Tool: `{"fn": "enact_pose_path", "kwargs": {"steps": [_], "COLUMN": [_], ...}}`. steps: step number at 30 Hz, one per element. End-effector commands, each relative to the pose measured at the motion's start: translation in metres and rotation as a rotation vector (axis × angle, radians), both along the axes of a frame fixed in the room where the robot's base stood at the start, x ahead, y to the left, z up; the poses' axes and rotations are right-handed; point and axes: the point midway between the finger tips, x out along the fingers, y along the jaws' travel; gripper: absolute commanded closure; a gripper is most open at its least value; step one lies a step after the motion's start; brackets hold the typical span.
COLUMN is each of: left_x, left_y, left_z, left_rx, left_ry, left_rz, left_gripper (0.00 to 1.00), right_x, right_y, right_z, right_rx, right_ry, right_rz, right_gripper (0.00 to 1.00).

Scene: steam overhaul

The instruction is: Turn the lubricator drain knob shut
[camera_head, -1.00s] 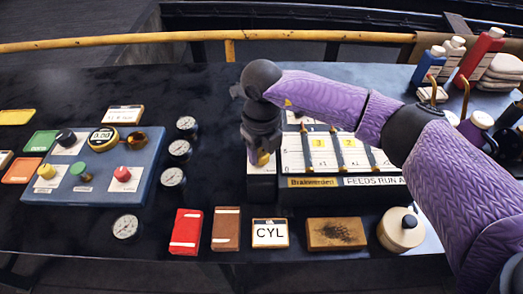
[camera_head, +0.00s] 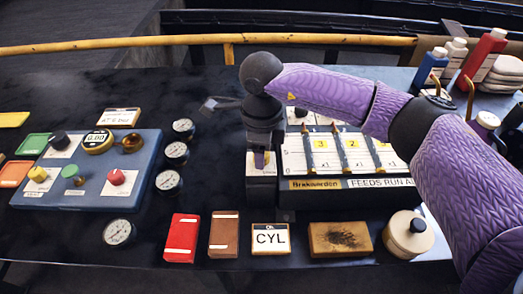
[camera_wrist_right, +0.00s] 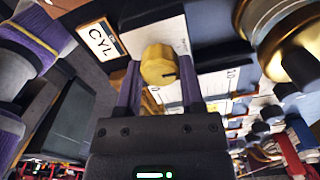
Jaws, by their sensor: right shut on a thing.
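The lubricator (camera_head: 340,195) is a dark box with a white numbered scale panel, right of the middle in the head view. Its drain knob is the round yellow knob (camera_wrist_right: 158,66) with a dark pointer mark, on a white plate in the right wrist view. My right gripper (camera_head: 262,165) points down at the lubricator's left end, and its purple fingers are closed on opposite sides of the knob. In the head view the gripper mostly hides the knob. My left gripper does not show.
A blue control panel (camera_head: 85,185) with knobs and several gauges lie to the left. Red and brown blocks, a CYL card (camera_head: 270,238), a brush block (camera_head: 340,239) and a round pot (camera_head: 402,242) line the front edge. Bottles (camera_head: 480,55) stand at back right.

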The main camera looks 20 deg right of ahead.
Motion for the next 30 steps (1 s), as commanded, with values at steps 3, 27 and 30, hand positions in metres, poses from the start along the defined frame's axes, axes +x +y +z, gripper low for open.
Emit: {"fn": "enact_pose_path", "kwargs": {"steps": [3, 27, 30], "left_x": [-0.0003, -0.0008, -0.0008], "left_y": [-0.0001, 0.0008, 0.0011], "left_z": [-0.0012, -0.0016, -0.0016], "left_rx": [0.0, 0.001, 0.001], "left_ry": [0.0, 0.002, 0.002], "left_rz": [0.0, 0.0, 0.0], "left_gripper": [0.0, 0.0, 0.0], "right_x": [0.0006, 0.0003, 0.0002], "right_y": [0.0001, 0.0001, 0.0001], "right_z": [0.0007, 0.0006, 0.0005], "right_rx": [0.002, 0.0, 0.0], "right_ry": [-0.003, -0.001, -0.001], "right_rz": [0.024, 0.041, 0.041], "right_gripper": [1.0, 0.15, 0.15]}}
